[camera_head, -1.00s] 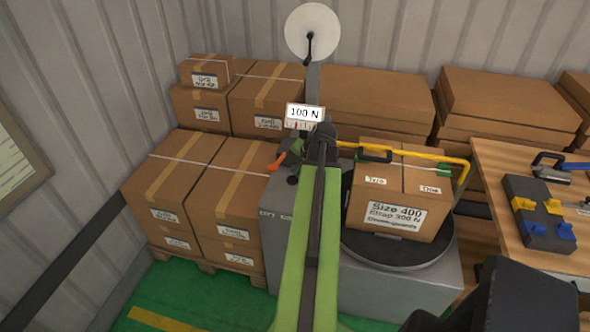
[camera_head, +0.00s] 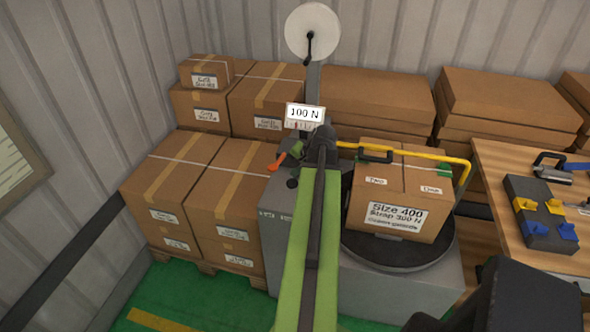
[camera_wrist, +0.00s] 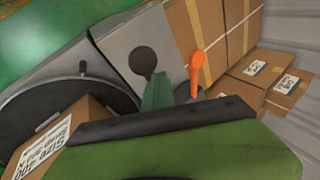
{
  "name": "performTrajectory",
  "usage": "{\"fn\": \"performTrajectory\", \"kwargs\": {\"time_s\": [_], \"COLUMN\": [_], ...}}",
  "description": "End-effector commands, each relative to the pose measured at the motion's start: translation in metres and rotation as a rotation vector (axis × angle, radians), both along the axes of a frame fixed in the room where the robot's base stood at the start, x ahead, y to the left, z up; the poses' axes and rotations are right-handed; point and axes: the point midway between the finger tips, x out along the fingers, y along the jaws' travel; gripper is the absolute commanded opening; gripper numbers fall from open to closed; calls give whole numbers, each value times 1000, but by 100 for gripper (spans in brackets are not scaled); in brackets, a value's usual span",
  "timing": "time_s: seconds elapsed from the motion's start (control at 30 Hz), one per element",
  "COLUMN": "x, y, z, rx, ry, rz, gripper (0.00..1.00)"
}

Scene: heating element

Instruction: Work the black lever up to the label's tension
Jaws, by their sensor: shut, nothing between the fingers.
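The black lever's round knob (camera_head: 292,183) shows on the side of the grey strapping machine, and in the wrist view the knob (camera_wrist: 143,62) stands just beyond my fingertips. My gripper (camera_head: 297,148) is shut and empty; its green fingers (camera_wrist: 157,92) appear close to the lever in the wrist view. I cannot tell if they touch it. An orange-handled lever (camera_head: 276,164) is beside it, also in the wrist view (camera_wrist: 197,66). The tension display (camera_head: 304,113) reads 100 N. The carton's label (camera_head: 394,216) reads Size 400, Strap 300 N.
The labelled carton (camera_head: 424,183) sits on a black turntable (camera_head: 390,258) under a yellow bar (camera_head: 430,154). Stacked boxes (camera_head: 173,190) stand close at the left. A wooden bench (camera_head: 500,165) with tools is at the right. Green floor (camera_head: 190,295) lies in front.

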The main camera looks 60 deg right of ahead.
Motion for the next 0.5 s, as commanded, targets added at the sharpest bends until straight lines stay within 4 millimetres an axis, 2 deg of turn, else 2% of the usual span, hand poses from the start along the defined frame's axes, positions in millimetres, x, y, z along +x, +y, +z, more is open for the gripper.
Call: {"fn": "performTrajectory", "kwargs": {"time_s": [0.5], "x": [-1], "y": [4], "z": [-7], "rx": [4], "ry": [1], "rz": [2], "gripper": [0]}}
